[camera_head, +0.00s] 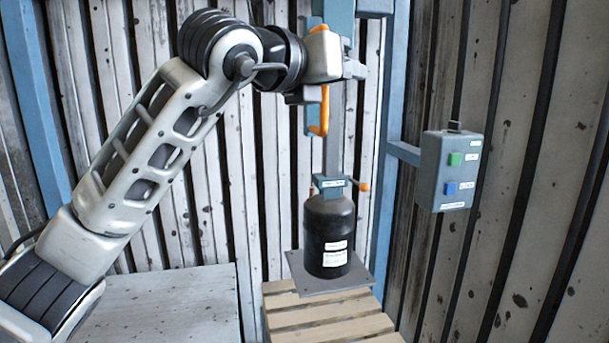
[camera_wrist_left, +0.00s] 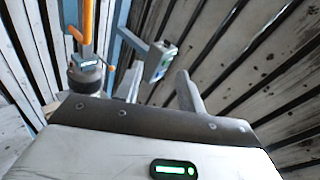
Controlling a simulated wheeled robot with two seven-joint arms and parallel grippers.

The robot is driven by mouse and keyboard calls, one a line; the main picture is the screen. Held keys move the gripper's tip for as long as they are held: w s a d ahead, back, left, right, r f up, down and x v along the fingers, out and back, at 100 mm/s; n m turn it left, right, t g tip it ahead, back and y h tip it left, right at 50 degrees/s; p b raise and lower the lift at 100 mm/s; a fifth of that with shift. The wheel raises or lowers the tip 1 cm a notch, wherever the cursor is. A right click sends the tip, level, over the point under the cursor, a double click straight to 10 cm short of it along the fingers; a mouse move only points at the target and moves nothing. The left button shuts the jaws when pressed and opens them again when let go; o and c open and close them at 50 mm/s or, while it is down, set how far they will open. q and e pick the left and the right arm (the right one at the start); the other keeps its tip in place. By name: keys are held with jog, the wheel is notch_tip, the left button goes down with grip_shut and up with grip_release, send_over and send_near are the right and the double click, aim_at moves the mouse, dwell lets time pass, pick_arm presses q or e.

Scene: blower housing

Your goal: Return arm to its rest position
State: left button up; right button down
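My left arm comes in from the left in the head view and reaches up to the centre. Its gripper (camera_head: 336,82) is raised in front of the orange handle (camera_head: 323,112) and covers part of it. In the left wrist view the two fingers of this gripper (camera_wrist_left: 160,84) stand apart with nothing between them. The orange handle (camera_wrist_left: 87,22) shows to the left of the fingers there, not between them. My right gripper is in neither view.
A black cylinder (camera_head: 328,225) with white labels stands on a grey plate (camera_head: 353,281) over wooden slats (camera_head: 320,314). A grey control box (camera_head: 447,170) with green and blue buttons is at the right. A pale flat surface (camera_head: 185,305) lies at lower left. Plank walls enclose the place.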

pick_arm(q)
jog(key=s+d+f+n+g+h+p, duration=0.1)
jog(key=s+d+f+g+h, duration=0.1)
jog(key=s+f+g+h, duration=0.3)
jog(key=s+d+f+n+g+h, duration=0.1)
jog(key=f+h, duration=0.2)
jog(key=f, duration=0.4)
jog(key=s+a+f+n+t+y+p, duration=0.1)
jog(key=s+a+f+n+t+y, duration=0.1)
jog(key=a+f+n+t+y, duration=0.8)
jog(key=s+a+f+n+t+y+p, duration=0.15)
jog(key=a+f+n, duration=0.75)
jog(key=n, duration=1.1)
jog(key=s+a+f+n+g+y, duration=0.1)
jog(key=s+f+n+g+y, duration=0.1)
jog(key=s+f, duration=0.6)
jog(key=s+a+f+n+g+y, duration=0.1)
jog(key=s+f+n+g, duration=0.4)
jog(key=f, duration=0.8)
jog(key=s+g+p, duration=0.1)
jog(key=s, duration=0.2)
jog(key=shift+s+f+n+y, duration=0.2)
jog(key=shift+s+n+y, duration=0.1)
jog(key=shift+s+y, duration=0.1)
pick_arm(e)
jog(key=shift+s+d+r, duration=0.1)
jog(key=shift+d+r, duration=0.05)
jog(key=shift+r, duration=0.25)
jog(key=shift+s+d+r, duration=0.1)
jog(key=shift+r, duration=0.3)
